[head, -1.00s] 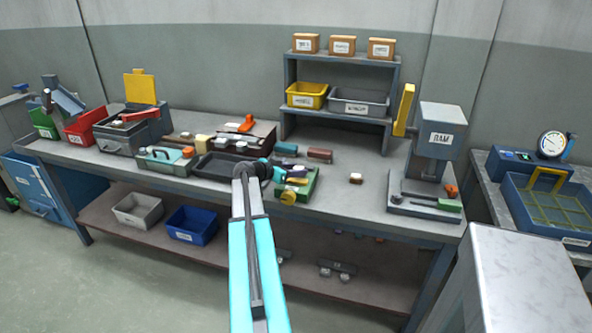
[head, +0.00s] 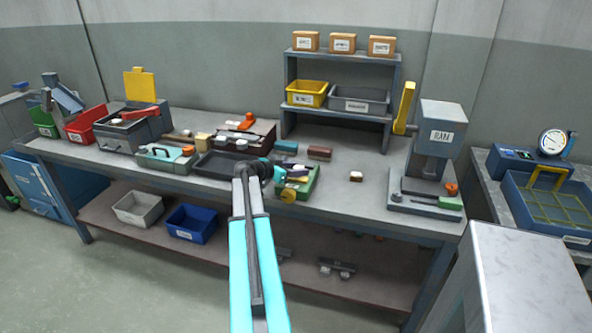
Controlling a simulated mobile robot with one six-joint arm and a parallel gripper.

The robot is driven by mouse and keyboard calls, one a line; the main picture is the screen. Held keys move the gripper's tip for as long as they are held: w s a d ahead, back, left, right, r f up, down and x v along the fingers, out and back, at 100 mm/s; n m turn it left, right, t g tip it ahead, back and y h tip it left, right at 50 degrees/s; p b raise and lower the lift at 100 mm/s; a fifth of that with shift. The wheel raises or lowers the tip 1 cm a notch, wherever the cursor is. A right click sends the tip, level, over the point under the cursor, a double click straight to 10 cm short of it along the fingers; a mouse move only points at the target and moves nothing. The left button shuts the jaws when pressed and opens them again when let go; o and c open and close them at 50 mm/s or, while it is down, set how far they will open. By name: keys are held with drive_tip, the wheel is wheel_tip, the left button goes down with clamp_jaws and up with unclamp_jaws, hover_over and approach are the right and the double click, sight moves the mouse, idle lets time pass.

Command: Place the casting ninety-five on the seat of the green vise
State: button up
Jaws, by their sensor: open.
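The green vise (head: 302,191) stands near the front edge of the workbench, with a round yellow knob (head: 288,196) facing me. My gripper (head: 280,174) is open at the vise's left side, its teal parts partly covering the vise. A small pale piece (head: 298,172) shows at the top of the vise. I cannot tell whether it is a casting or whether it rests on the seat. A small brown block with a white top (head: 356,176) lies alone on the bench to the right. No number ninety-five is readable in this view.
A dark tray (head: 215,174) lies left of the vise, with pale-topped pieces behind it. A grey-blue press (head: 436,145) stands at right, and a shelf (head: 340,112) behind. The bench around the brown block is clear.

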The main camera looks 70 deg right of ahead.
drive_tip(key=shift+r, duration=0.15)
drive_tip(key=shift+w+a, duration=0.15)
drive_tip(key=shift+a, duration=0.15)
drive_tip(key=b+v, duration=0.2)
drive_tip(key=v, duration=0.9)
drive_tip(key=shift+a+r, duration=0.1)
drive_tip(key=shift+r, duration=0.15)
